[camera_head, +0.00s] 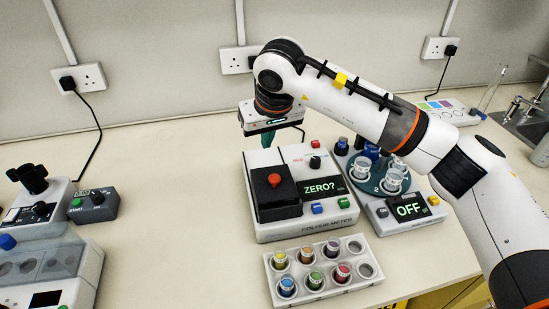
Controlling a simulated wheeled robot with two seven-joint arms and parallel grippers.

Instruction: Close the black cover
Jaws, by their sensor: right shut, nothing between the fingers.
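The black cover (276,203) with a red knob (274,180) is on the left part of the white colour meter (305,229). It looks to lie down flat over the meter; a small gap under it could not be told from here. My right gripper (268,139) is above and behind the back left edge of the meter, pointing down. Its teal fingers are together and hold nothing. It is apart from the cover in the picture. My left gripper is out of view.
A rack (309,300) of coloured vials stands in front. A device reading "OFF" (411,207) stands right of the meter, below my right arm. Other instruments stand at the left. Bench between them and the meter is clear.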

